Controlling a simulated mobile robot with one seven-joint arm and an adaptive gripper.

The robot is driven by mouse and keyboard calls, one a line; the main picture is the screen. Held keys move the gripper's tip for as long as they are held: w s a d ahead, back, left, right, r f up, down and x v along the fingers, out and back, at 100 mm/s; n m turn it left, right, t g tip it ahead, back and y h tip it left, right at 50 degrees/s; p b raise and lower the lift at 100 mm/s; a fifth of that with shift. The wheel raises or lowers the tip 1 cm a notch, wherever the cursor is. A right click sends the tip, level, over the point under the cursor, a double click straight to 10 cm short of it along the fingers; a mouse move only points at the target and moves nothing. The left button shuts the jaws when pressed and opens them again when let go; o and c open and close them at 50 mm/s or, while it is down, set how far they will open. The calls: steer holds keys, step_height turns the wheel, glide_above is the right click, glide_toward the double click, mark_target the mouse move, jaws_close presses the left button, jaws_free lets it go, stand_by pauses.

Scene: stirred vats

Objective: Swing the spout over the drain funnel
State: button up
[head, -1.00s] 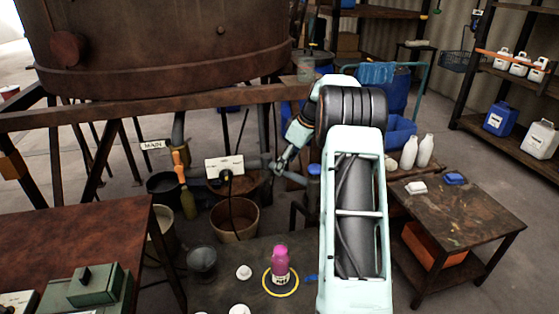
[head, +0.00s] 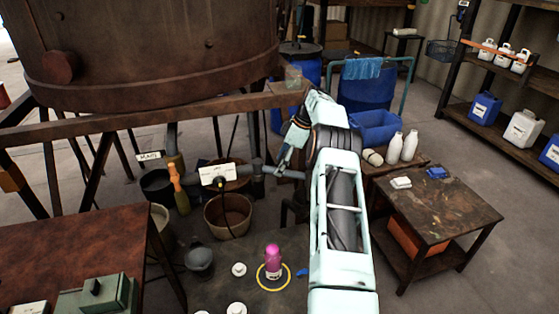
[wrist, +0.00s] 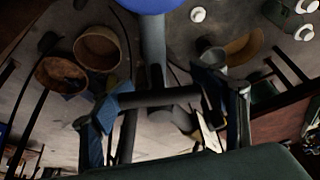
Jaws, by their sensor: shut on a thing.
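The spout looks to be the grey pipe (head: 258,169) running right from the white sign (head: 217,173) under the rusty vat (head: 150,45). My gripper (head: 281,167) is at its right part, fingers around it. In the wrist view my gripper (wrist: 168,112) is shut on a dark grey bar (wrist: 150,98), with a grey upright pipe (wrist: 152,45) just beyond. Which vessel is the drain funnel I cannot tell. A tan bucket (head: 228,217) stands below the sign, left of my gripper. It also shows in the wrist view (wrist: 98,48), beside a brown vessel (wrist: 62,76).
A pink bottle (head: 273,262) stands in a yellow ring on the low bench in front. An orange-handled lever (head: 175,178) is left of the sign. A rusty table (head: 70,240) fills the lower left. A worn side table (head: 440,205) stands right of my arm.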

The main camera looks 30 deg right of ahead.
steer(key=shift+w+d+r+n+p, duration=0.3)
steer(key=shift+d+r+p, duration=0.1)
steer(key=shift+d+p, duration=0.2)
steer(key=o, duration=1.8)
steer(key=shift+s+a+f, duration=0.1)
steer(key=shift+a, duration=0.1)
steer(key=shift+s+a+f+b, duration=0.15)
steer(key=shift+f+b, duration=0.1)
steer(key=shift+b, duration=0.3)
